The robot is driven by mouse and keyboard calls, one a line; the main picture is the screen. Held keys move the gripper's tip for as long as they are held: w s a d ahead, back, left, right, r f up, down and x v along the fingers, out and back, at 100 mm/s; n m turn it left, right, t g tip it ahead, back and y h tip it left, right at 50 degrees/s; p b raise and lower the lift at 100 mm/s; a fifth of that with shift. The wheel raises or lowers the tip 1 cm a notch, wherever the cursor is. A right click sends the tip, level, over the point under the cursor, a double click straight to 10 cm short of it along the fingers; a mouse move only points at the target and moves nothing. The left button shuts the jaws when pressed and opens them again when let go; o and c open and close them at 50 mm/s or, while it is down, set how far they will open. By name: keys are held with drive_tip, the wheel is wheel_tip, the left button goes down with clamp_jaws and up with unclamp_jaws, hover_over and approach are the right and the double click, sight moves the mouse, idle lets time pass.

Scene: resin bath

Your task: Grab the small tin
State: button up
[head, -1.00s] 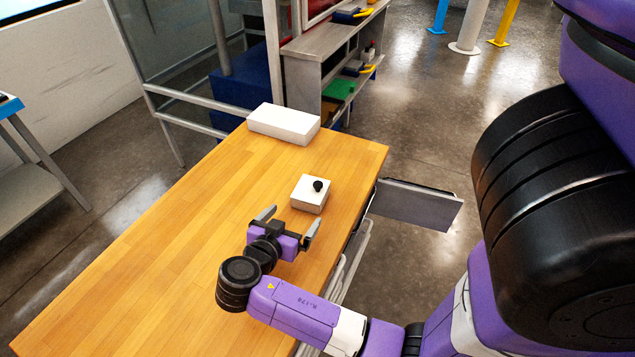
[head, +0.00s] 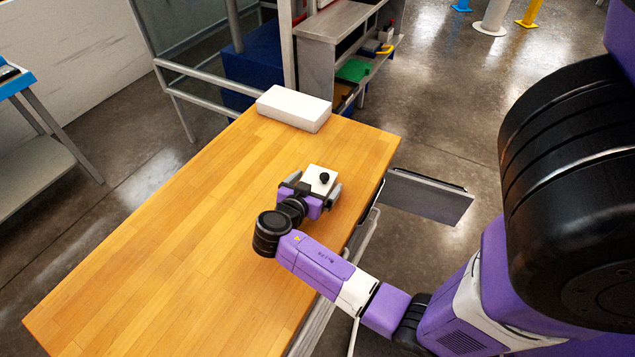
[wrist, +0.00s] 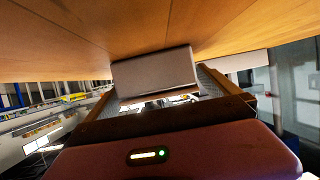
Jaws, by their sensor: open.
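In the wrist view, which looks upside down, the tin (wrist: 155,72) shows between the two fingers. I cannot tell whether either finger touches it. The near side of the tin is hidden by my gripper in the head view.
A larger white box (head: 294,107) lies at the table's far end. A grey panel (head: 430,196) stands out beyond the right edge. Shelves (head: 345,50) with coloured items stand behind the table. The left part of the table is clear.

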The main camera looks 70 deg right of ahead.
drive_tip(key=shift+s+d+f, duration=0.1)
drive_tip(key=shift+d+f, duration=0.05)
drive_tip(key=shift+d, duration=0.15)
drive_tip(key=shift+c, duration=0.4)
drive_tip(key=c, duration=1.8)
drive_tip(key=shift+c, duration=1.2)
drive_tip(key=shift+r, duration=0.2)
